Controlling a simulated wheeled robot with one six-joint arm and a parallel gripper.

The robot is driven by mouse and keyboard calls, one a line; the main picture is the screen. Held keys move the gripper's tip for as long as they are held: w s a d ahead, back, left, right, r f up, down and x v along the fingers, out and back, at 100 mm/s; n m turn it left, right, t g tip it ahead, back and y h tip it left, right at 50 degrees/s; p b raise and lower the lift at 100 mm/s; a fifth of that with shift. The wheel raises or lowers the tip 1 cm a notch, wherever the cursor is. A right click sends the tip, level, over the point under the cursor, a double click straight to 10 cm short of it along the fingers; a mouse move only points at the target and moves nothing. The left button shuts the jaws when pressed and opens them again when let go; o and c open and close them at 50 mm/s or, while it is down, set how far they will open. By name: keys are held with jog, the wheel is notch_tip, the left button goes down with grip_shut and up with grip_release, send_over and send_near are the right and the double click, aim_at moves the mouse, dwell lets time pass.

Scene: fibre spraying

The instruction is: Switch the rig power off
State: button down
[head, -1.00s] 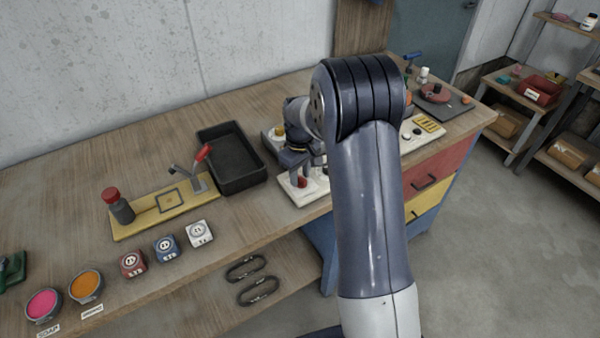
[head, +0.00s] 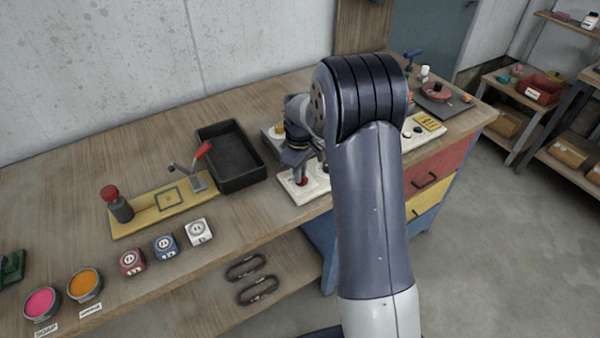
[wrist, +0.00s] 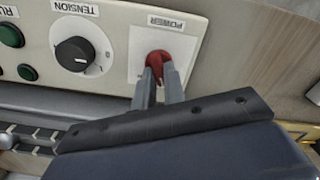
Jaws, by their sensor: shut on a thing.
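The rig panel (head: 290,193) is a pale white plate at the bench's front edge, mostly behind my arm in the head view. In the wrist view, a red power knob (wrist: 158,62) sits on a white plate labelled POWER (wrist: 140,38). My gripper (wrist: 159,80) is shut on the red knob, one finger on each side. In the head view my gripper (head: 300,178) points down at the red knob (head: 301,182). The fingers hide part of the knob, and I cannot tell its on or off position.
A black TENSION dial (wrist: 74,54) and green buttons (wrist: 11,36) sit beside the POWER plate. A black tray (head: 258,182) stands left of the panel. A yellow board (head: 150,226) with a red-handled lever lies further left.

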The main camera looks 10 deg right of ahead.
jog(key=shift+n, duration=0.9)
jog(key=c, duration=1.5)
grip_release()
notch_tip(320, 180, up, 11)
jog(key=shift+f+b, duration=0.1)
jog(key=shift+b, duration=0.55)
jog(key=shift+f, duration=0.1)
